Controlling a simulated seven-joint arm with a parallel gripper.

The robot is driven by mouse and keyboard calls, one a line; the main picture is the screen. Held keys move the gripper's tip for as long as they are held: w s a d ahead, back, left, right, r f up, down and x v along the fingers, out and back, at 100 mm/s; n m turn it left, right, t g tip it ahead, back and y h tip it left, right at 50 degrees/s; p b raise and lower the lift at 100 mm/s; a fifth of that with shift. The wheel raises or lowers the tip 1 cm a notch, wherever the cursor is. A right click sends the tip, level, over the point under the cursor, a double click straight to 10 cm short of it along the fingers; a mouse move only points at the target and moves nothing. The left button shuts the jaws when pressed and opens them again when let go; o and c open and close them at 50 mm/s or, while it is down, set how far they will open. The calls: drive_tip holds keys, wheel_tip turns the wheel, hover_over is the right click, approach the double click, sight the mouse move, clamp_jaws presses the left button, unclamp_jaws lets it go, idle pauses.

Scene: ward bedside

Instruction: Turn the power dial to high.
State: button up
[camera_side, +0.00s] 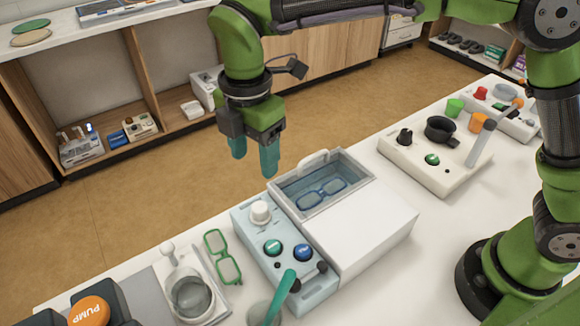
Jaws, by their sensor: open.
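A white round dial (261,212) stands on a light-blue control panel (245,232) at the near left of a white box with an open basin. I cannot read any power markings or the dial's setting. The panel also has a green button (272,247), a blue button (303,252) and a dark slider or lever (308,278). A black dial (404,137) stands on another white unit to the right. My gripper (254,164) has teal fingers. It is open and empty, pointing down above and behind the white dial, apart from it.
Blue glasses (322,193) lie in the basin, whose raised lid (314,162) edges it. Green glasses (222,257), a glass cup (192,296) and a teal-handled tool (280,296) are close to the panel. An orange PUMP button (89,311) is front left.

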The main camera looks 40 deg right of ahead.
sight(259, 207)
wheel_tip(259, 207, down, 12)
drive_tip(key=shift+f, duration=0.15)
idle(0.3)
drive_tip(key=c, duration=1)
drive_tip(key=shift+c, duration=0.2)
